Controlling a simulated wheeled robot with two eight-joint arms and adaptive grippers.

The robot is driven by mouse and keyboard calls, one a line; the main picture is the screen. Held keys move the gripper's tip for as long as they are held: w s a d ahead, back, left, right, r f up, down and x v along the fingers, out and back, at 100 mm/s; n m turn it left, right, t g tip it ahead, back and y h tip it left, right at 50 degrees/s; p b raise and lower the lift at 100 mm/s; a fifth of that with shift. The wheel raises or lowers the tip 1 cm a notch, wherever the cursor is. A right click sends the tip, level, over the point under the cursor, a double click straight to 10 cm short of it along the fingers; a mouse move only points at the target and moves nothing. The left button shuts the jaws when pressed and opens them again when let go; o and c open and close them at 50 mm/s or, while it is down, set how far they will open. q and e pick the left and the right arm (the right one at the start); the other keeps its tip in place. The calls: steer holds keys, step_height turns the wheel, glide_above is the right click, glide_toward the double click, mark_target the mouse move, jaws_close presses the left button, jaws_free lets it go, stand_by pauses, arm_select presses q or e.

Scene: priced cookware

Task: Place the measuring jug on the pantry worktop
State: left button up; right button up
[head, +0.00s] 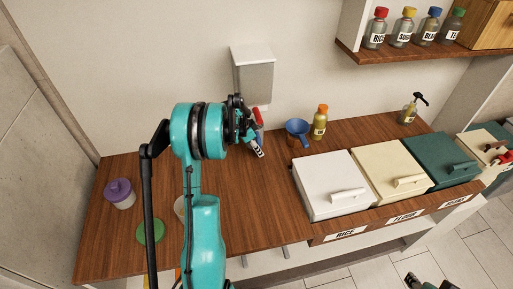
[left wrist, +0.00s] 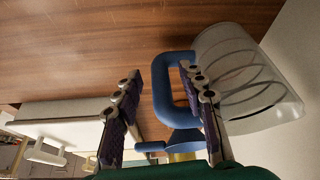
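The measuring jug (left wrist: 250,85) is a clear ringed vessel with a blue handle (left wrist: 161,92), at the right of the left wrist view. In the head view it is mostly hidden by my left arm and gripper. My left gripper (head: 257,148) is low over the back of the wooden pantry worktop (head: 250,200). In the left wrist view its fingers (left wrist: 165,105) are apart, with the handle's bar between them and a gap on the left side. The right finger overlaps the handle's opening. My right gripper (head: 430,283) barely shows at the bottom edge of the head view.
White (head: 330,180), cream (head: 386,168) and green (head: 440,158) bins stand at the right. A blue funnel (head: 297,128) and an orange-capped bottle (head: 320,122) stand behind them. A purple-lidded jar (head: 120,194) and green disc (head: 150,231) are at the left. A wall dispenser (head: 253,78) hangs above.

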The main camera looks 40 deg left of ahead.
arm_select(q)
steer(key=shift+r, duration=0.1)
steer(key=shift+r, duration=0.3)
steer(key=s+a+r+p, duration=0.25)
steer(key=s+a, duration=0.35)
steer(key=s, duration=0.6)
steer(key=w+d+r+n+y, duration=0.1)
steer(key=d+r, duration=0.5)
steer(key=d, duration=0.3)
steer(key=d+r+n+y, duration=0.1)
steer(key=d+r+n, duration=0.1)
steer(key=d+r, duration=0.6)
steer(key=s+d+n+t, duration=0.1)
steer(key=s+d, duration=0.4)
steer(key=d, duration=0.4)
steer(key=s+d+r+n+t, duration=0.1)
steer(key=s+d, duration=0.4)
steer(key=d, duration=0.5)
steer(key=shift+s+r+n+t, duration=0.15)
steer(key=shift+n+t, duration=0.15)
steer(key=shift+t, duration=0.3)
